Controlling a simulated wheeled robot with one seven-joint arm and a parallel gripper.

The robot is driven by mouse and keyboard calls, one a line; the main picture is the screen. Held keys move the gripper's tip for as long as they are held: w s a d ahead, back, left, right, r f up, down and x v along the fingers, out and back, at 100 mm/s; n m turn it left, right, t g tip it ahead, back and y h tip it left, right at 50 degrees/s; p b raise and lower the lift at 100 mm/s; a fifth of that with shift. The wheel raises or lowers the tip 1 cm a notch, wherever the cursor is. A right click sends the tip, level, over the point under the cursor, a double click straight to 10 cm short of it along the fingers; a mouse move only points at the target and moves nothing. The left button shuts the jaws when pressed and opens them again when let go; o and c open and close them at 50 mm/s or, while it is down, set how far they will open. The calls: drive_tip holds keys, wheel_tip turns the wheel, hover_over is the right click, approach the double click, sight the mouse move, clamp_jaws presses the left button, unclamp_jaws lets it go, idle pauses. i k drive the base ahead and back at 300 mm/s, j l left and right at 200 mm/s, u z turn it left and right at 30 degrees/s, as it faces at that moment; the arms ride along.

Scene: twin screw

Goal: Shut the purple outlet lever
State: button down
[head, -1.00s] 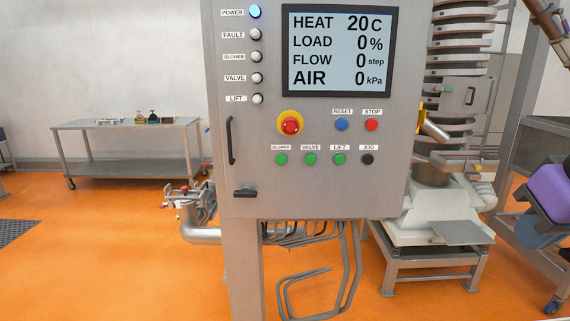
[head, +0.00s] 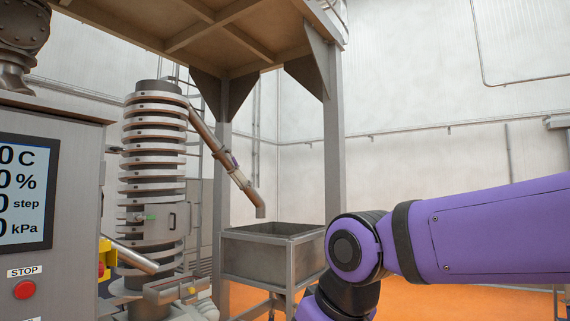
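A slanted brown outlet pipe (head: 213,139) runs down from the top of the ringed tower (head: 154,190) and ends above a grey hopper (head: 270,252). A small purple piece (head: 234,160), which looks like the outlet lever, sits on the pipe's lower half. It is too small to tell how the lever is turned. My gripper is not in view. Only purple links of my own arm show, at the lower right, in front of the hopper's right side.
A control cabinet (head: 62,190) with a screen (head: 22,192) and a red STOP button (head: 25,290) stands at the left edge. A steel platform (head: 190,35) on a post (head: 334,150) hangs overhead. Orange floor (head: 440,300) shows behind my arm.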

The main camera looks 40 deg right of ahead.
sight(229, 151)
drive_tip(key=z, duration=2.15)
drive_tip(key=i+l, duration=0.1)
drive_tip(key=l, duration=0.25)
drive_tip(key=i+l, duration=0.1)
drive_tip(key=l, duration=0.25)
drive_tip(key=i+l+z, duration=0.15)
drive_tip(key=i+l, duration=0.95)
drive_tip(key=i, duration=1.85)
drive_tip(key=i+u, duration=0.2)
drive_tip(key=i, duration=0.25)
drive_tip(key=i+l+u, duration=0.2)
drive_tip(key=i, duration=0.25)
drive_tip(key=i+l+u, duration=0.2)
drive_tip(key=i, duration=0.25)
drive_tip(key=i+j+u, duration=0.15)
drive_tip(key=u, duration=0.25)
drive_tip(key=i+u, duration=0.6)
drive_tip(key=u, duration=0.25)
drive_tip(key=i+u, duration=0.25)
drive_tip(key=u, duration=0.2)
